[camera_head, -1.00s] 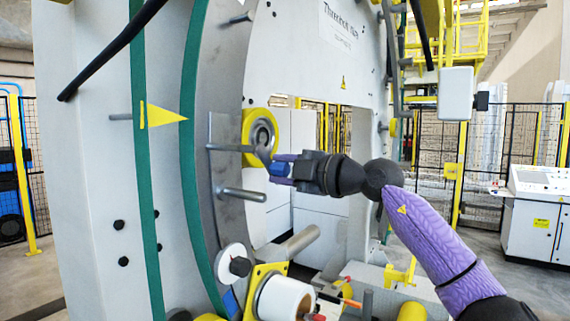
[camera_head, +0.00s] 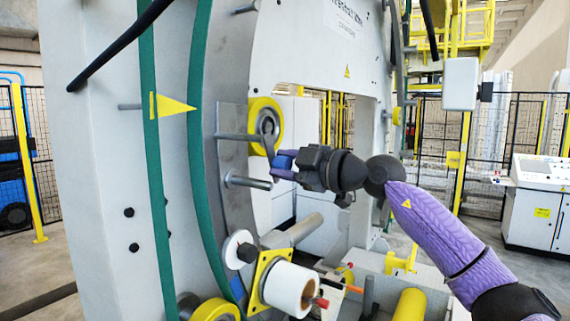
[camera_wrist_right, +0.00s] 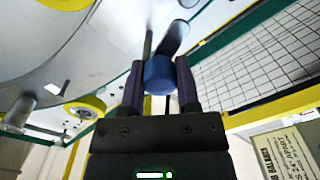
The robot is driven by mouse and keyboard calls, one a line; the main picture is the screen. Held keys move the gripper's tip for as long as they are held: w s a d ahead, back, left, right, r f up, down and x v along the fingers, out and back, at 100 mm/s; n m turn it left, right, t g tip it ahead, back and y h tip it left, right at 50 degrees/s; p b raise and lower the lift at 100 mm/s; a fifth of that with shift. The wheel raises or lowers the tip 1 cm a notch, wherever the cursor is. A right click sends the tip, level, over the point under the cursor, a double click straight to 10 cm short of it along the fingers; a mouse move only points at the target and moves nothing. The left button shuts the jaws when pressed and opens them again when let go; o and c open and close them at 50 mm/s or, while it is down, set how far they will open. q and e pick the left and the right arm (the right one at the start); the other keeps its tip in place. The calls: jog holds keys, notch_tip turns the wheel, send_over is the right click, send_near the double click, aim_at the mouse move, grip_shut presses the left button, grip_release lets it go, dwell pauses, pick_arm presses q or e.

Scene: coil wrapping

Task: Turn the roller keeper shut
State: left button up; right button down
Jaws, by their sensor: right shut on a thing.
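The yellow roller (camera_head: 262,110) is mounted on the grey plate at the inner edge of the big ring. Its keeper, a grey lever (camera_head: 269,143), lies over the roller's hub and points down, slightly to the right. A blue knob (camera_head: 285,161) is at the lever's lower end. My right gripper (camera_head: 282,165) is shut on this knob from the right. In the right wrist view the blue knob (camera_wrist_right: 159,75) sits between the two dark fingers, with the lever (camera_wrist_right: 174,38) beyond it. My left gripper is not in view.
Metal pins (camera_head: 248,181) stick out from the plate just below the roller. A yellow bracket with a white roll (camera_head: 290,288) stands below. A yellow pointer (camera_head: 175,105) is on the left. The machine's opening lies behind my right gripper.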

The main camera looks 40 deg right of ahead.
jog(key=shift+c, duration=1.6)
grip_release()
jog(key=b+v, duration=0.8)
jog(key=v, duration=0.2)
